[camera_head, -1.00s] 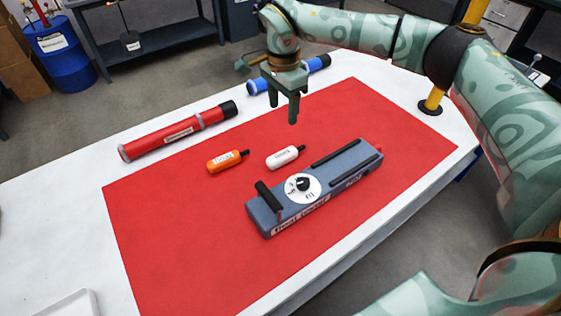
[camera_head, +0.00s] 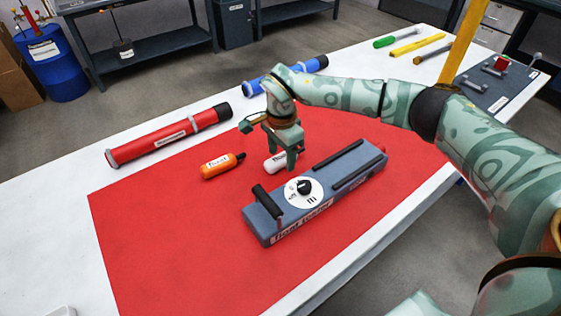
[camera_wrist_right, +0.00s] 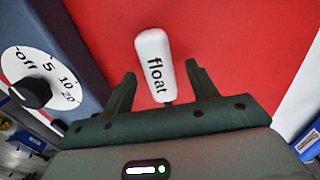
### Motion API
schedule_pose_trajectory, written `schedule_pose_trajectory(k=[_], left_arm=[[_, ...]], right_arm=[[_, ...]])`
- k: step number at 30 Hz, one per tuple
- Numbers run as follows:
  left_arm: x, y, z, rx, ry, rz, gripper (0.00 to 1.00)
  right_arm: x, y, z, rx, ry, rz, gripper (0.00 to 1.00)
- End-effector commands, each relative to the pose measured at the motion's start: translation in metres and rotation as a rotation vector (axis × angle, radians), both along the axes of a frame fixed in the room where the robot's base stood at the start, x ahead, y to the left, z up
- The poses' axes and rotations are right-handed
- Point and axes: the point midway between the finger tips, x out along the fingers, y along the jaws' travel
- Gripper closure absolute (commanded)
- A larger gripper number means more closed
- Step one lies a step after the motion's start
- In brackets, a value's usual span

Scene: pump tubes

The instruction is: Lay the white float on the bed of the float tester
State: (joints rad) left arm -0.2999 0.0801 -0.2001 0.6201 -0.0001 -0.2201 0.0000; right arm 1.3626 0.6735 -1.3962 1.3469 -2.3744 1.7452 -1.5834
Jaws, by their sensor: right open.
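The white float (camera_head: 273,164) lies on the red mat, partly hidden by my right gripper in the head view. In the right wrist view the white float (camera_wrist_right: 154,60) shows its label, with its neck end towards the gripper. My right gripper (camera_head: 283,165) is open. Its two fingers (camera_wrist_right: 162,82) stand either side of the float's lower part in that view; I cannot tell its exact height. The blue-grey float tester (camera_head: 318,190) is close by, with a dial, a black handle and two black rails on its bed. The dial (camera_wrist_right: 35,78) shows in the wrist view. My left gripper is not seen.
An orange float (camera_head: 222,166) lies on the red mat (camera_head: 160,250) left of the white one. A red tube (camera_head: 165,140) and a blue tube (camera_head: 310,68) lie at the back.

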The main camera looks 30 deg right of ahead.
Motion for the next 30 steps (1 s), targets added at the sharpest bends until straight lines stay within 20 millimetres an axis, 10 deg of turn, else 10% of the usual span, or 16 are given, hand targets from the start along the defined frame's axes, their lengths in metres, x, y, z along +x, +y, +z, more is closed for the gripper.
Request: schedule_pose_trajectory(k=[4,9,20,30], left_arm=[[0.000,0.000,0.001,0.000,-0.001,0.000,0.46],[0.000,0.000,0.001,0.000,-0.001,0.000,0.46],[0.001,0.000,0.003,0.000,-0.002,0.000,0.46],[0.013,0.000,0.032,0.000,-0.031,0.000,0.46]], right_arm=[[0.000,0.000,0.002,0.000,-0.002,0.000,0.45],[0.000,0.000,0.002,0.000,-0.002,0.000,0.91],[0.000,0.000,0.006,-0.001,-0.003,0.000,0.91],[-0.019,0.008,0.068,-0.001,-0.009,0.003,0.91]])
